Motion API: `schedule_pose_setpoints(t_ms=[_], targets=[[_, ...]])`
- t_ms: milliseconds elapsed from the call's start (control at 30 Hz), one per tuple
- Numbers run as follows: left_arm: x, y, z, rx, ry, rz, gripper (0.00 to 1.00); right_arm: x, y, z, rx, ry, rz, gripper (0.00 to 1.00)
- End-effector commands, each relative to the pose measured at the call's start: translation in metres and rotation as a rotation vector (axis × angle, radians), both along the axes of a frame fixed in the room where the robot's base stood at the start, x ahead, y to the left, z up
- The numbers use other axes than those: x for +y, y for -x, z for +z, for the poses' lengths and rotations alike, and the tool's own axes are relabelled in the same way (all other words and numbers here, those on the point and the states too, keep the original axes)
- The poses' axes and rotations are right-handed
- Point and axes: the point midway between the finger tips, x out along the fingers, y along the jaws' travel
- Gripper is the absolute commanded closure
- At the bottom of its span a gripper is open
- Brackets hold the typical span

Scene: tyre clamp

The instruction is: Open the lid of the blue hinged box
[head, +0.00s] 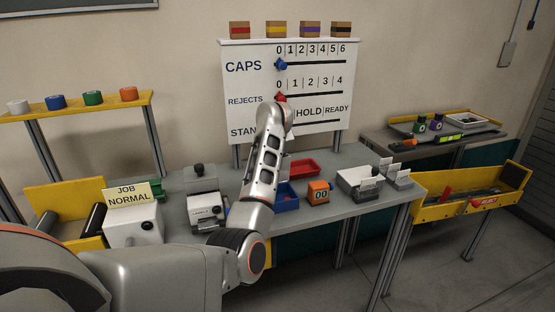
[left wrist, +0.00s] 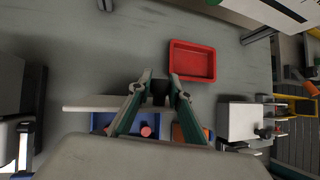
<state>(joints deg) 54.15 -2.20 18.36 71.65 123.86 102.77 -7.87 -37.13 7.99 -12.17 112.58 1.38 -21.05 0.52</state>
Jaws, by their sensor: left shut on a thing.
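The blue box (head: 287,203) stands on the grey table, partly behind my left arm in the head view. In the left wrist view the blue box (left wrist: 98,122) shows its blue inside with red round pieces (left wrist: 146,131). A pale strip (left wrist: 92,105), which looks like the lid seen nearly edge-on, runs along its side. My left gripper (left wrist: 160,92) is shut on a small dark piece (left wrist: 160,88) beside the strip. It looks like the lid's knob, but its join is hidden by the fingers. The arm hides this gripper in the head view. My right gripper is not in view.
A red tray (head: 305,168) lies just behind the blue box, and an orange counter block (head: 318,192) stands to its right. A white box (head: 358,183) is further right. A labelled device (head: 205,207) stands to the left. The board (head: 310,90) rises behind.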

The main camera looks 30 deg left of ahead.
Motion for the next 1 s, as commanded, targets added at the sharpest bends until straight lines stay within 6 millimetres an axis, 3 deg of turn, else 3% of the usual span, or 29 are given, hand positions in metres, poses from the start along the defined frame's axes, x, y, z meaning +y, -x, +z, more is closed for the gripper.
schedule_pose_setpoints(t_ms=[567,600,633,1000], targets=[[0.0040,0.0006,-0.0005,0.001,-0.009,0.003,1.00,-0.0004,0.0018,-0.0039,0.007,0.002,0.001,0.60],[0.0040,0.0006,-0.0006,0.002,-0.009,0.003,0.79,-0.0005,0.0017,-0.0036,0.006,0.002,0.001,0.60],[0.0039,0.0006,-0.0007,0.002,-0.009,0.003,0.76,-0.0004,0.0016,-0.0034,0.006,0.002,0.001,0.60],[-0.0008,0.0032,0.0042,0.001,-0.002,0.001,0.76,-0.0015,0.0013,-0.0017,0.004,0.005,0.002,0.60]])
